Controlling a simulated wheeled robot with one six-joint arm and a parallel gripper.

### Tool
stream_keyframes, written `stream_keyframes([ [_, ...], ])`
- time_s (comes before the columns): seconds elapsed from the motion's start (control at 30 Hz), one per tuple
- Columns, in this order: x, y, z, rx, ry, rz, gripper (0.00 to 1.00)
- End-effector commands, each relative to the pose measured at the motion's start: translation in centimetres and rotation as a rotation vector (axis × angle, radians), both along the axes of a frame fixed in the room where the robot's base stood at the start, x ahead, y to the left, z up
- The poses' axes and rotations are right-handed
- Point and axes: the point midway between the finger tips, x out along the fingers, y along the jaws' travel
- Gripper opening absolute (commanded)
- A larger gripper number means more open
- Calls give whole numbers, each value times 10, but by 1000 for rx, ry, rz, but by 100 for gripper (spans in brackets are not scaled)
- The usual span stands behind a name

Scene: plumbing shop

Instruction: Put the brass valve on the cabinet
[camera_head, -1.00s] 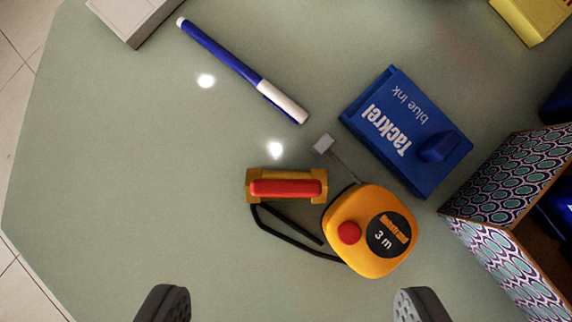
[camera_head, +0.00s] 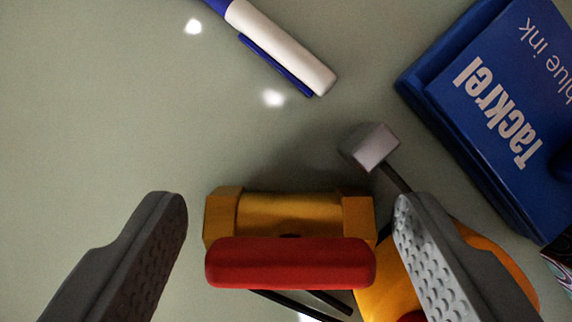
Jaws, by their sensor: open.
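The brass valve (camera_head: 262,215) has a yellow-gold body and a red bar handle (camera_head: 290,264) on top. It lies on the grey-green tabletop at the lower middle of the view. My gripper (camera_head: 292,225) is open, with one dark finger on each side of the valve. The left finger has a small gap to the valve; the right finger is close to its right end, and I cannot tell whether they touch. The cabinet cannot be made out in this view.
A blue ink box (camera_head: 500,110) is at the right. A blue-and-white pen (camera_head: 280,45) lies above. The table at left is clear.

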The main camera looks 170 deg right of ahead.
Motion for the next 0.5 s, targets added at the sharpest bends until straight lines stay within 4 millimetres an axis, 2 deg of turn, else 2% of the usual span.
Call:
stream_keyframes([
  [0.27,2,0,-4,0,-2,0,65],
  [0.43,2,0,-4,0,-1,0,32],
  [0.5,2,0,-4,0,-2,0,25],
])
